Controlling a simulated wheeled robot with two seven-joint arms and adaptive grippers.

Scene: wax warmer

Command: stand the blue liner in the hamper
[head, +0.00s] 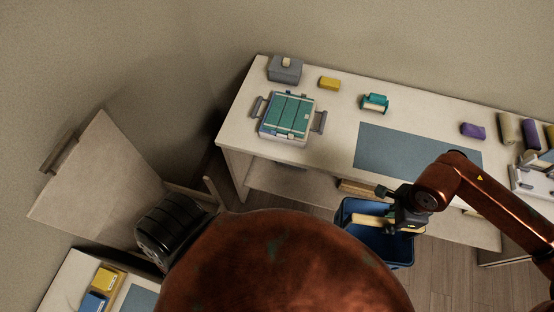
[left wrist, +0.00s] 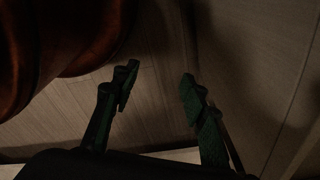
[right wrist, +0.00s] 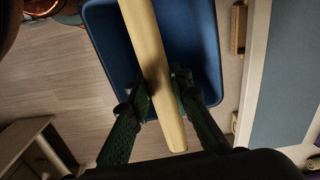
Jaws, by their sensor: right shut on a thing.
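A blue open-topped container (head: 384,251), apparently the blue liner, is below the front edge of the worktable in the head view. It fills the upper middle of the right wrist view (right wrist: 203,50). My right gripper (head: 388,220) is above it, shut on a long pale-yellow bar (right wrist: 151,45) that runs across the container's opening. I cannot tell whether the bar is joined to the container, or whether the container is on the floor or raised. No separate hamper is clearly recognisable. My left gripper (left wrist: 156,90) is open and empty in the left wrist view.
The worktable (head: 340,105) holds a teal-topped box (head: 290,114), a grey box (head: 285,70), a blue-grey mat (head: 400,150) and several small packs and rolls. A side table (head: 62,268) at lower left holds yellow and blue items. Wooden floor shows around the container.

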